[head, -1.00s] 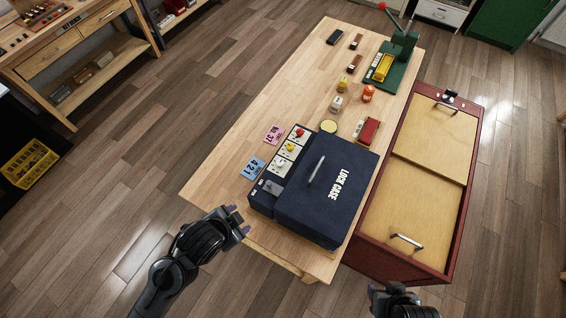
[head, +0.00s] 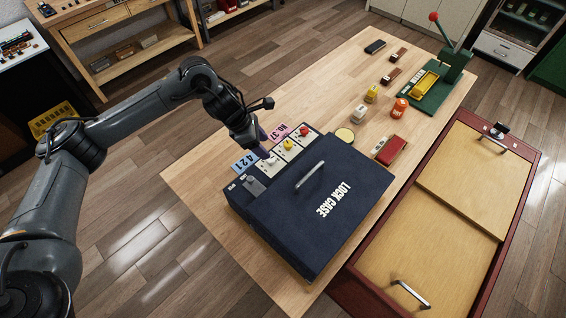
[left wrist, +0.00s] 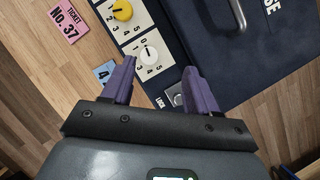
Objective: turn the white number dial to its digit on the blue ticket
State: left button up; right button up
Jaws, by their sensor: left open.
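The white dial (head: 270,161) is on the control strip of the dark blue lock case (head: 322,215). In the left wrist view the white dial (left wrist: 148,55) has digits around it; its setting is too small to read surely. The blue ticket (head: 243,163) lies on the table beside the strip, partly hidden by my gripper in the head view. My right gripper is out of view.
The yellow dial (head: 288,145) and red dial (head: 304,131) sit farther along the strip. A pink ticket (head: 279,132) lies beside them. A grey knob (head: 252,184) is at the near end. The case handle (head: 310,175) stands up from the lid. A red stapler-like block (head: 390,150) lies behind the case.

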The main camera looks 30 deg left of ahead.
aim_at(271, 161)
pick_arm(q)
jog(key=shift+m, duration=0.6)
jog(key=f, duration=0.2)
jog(key=w+f, duration=0.1)
jog(key=f, duration=0.4)
jog(key=shift+w+a+f, duration=0.1)
jog(key=shift+w+f, duration=0.2)
jog(key=shift+w, duration=0.05)
jog(key=shift+w+d+f+g, duration=0.2)
jog(key=shift+f+g, duration=0.1)
jog(key=shift+f, duration=0.35)
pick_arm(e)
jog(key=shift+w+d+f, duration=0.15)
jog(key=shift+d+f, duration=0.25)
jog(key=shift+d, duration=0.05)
pick_arm(q)
jog(key=c, duration=1)
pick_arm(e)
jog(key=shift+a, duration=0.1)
